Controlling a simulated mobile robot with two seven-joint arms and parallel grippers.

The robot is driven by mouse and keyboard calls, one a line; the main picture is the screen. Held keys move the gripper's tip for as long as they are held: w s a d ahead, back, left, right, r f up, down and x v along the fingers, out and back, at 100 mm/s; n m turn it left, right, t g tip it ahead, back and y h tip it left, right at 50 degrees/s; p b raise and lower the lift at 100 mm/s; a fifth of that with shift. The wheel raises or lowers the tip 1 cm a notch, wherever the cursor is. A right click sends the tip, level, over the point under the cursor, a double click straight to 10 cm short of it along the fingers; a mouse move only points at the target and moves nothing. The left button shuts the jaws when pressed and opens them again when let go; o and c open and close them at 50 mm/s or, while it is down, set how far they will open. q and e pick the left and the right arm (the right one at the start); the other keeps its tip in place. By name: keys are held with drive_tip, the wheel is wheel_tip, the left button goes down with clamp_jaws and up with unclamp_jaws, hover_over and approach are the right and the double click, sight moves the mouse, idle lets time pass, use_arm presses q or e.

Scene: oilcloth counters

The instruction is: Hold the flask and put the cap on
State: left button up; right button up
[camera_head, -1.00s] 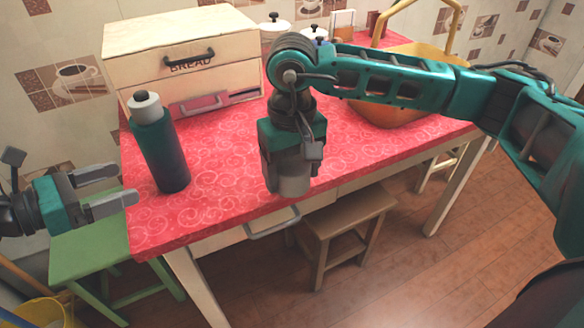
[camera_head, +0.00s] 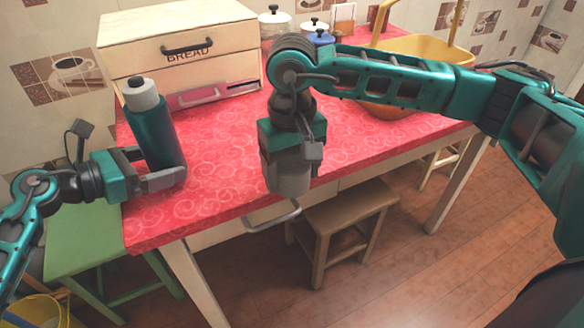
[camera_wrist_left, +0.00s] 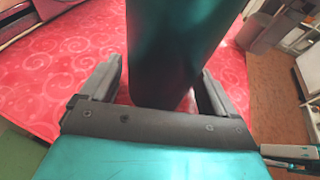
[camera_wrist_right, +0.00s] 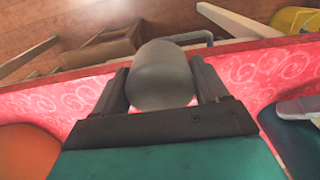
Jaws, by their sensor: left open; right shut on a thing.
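The flask (camera_head: 152,135) is a dark teal cylinder with a pale grey neck and a small black top. It stands on the red counter near its left end. My left gripper (camera_head: 160,163) is open, with one finger on each side of the flask's lower body. The left wrist view shows the flask (camera_wrist_left: 180,45) between the two spread fingers. My right gripper (camera_head: 287,165) is shut on the cap (camera_head: 288,182), a grey rounded cylinder, near the counter's front edge. The right wrist view shows the cap (camera_wrist_right: 160,78) between the fingertips.
A wooden bread box (camera_head: 182,52) stands behind the flask. Lidded canisters (camera_head: 275,22) and an orange-yellow basket (camera_head: 425,62) are further back. A green stool (camera_head: 85,235) and a brown stool (camera_head: 345,215) stand below. The counter between flask and cap is clear.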

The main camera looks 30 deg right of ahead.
use_arm(q)
drive_tip(key=shift+d, duration=0.1)
drive_tip(key=shift+c, duration=0.2)
drive_tip(key=c, duration=0.6)
drive_tip(key=shift+o, duration=0.2)
use_arm(e)
drive_tip(key=w+a+r, duration=0.1)
drive_tip(key=w+r, duration=0.6)
drive_tip(key=r, duration=0.1)
drive_tip(key=shift+w+a+r, duration=0.2)
drive_tip(key=shift+w+r, duration=0.1)
drive_tip(key=shift+w, duration=0.1)
drive_tip(key=shift+m, duration=0.3)
drive_tip(key=w+a+r, duration=0.1)
drive_tip(key=w+r, duration=0.1)
drive_tip(key=w+a+r, duration=0.1)
drive_tip(key=r, duration=0.1)
drive_tip(key=shift+w+a, duration=0.1)
drive_tip(key=shift+a, duration=0.2)
wheel_tip(320, 180, up, 12)
drive_tip(key=m, duration=0.3)
hover_over(135, 79)
drive_tip(key=shift+r, duration=0.15)
drive_tip(key=shift+f, duration=4.95)
